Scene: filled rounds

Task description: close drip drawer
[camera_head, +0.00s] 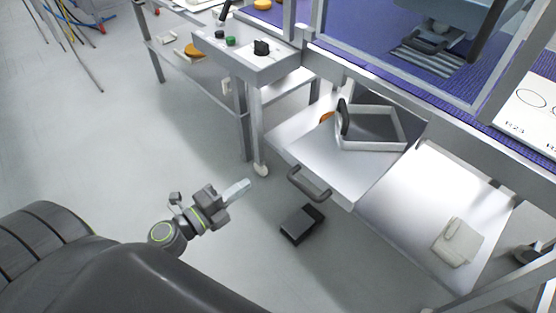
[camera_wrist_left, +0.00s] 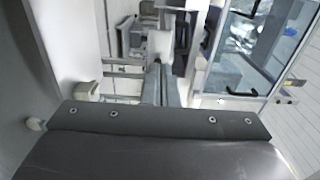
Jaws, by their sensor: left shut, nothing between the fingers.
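The drip drawer (camera_head: 335,165) is a flat silver-grey drawer standing out from under the machine frame in the head view. Its dark bar handle (camera_head: 309,184) is on the front edge facing me. My left gripper (camera_head: 240,187) is left of the handle, apart from it, with its fingers shut and empty and pointing right toward the drawer side. Its closed fingers also show in the left wrist view (camera_wrist_left: 160,88). In the wrist view I cannot clearly pick out the drawer. My right gripper is not in view.
A shallow grey open tray (camera_head: 372,145) sits at the drawer's back. A dark box (camera_head: 301,224) lies on the floor below the handle. A control box with buttons (camera_head: 245,60) juts out above left. A pale block (camera_head: 458,243) is on the lower shelf.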

